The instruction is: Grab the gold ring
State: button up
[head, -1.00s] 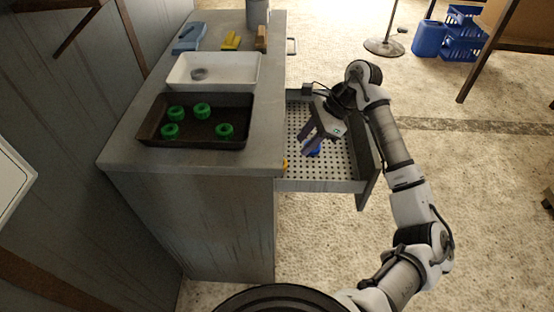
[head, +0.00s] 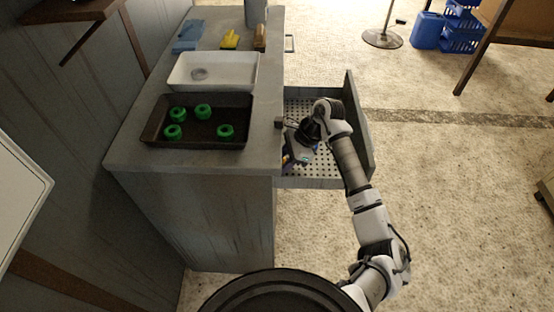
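The open drawer (head: 325,181) has a perforated floor and sticks out from the right side of the grey cabinet. A small gold-yellow spot, likely the gold ring (head: 285,159), shows at the drawer's near left corner, by the cabinet side. It is mostly hidden, so its full shape cannot be made out. My gripper (head: 291,163) is low inside the drawer, right at that corner and close beside the gold spot. Its fingers are dark and partly covered by the gripper body, so I cannot tell whether they are open or touch the ring.
On the cabinet top stand a dark tray (head: 195,144) with several green rings, and a white tray (head: 213,86) with a grey ring (head: 199,73). Blue, yellow and brown items lie behind them. The drawer's raised right wall (head: 357,130) stands beside my arm.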

grip_shut()
jog(key=shift+r, duration=0.15)
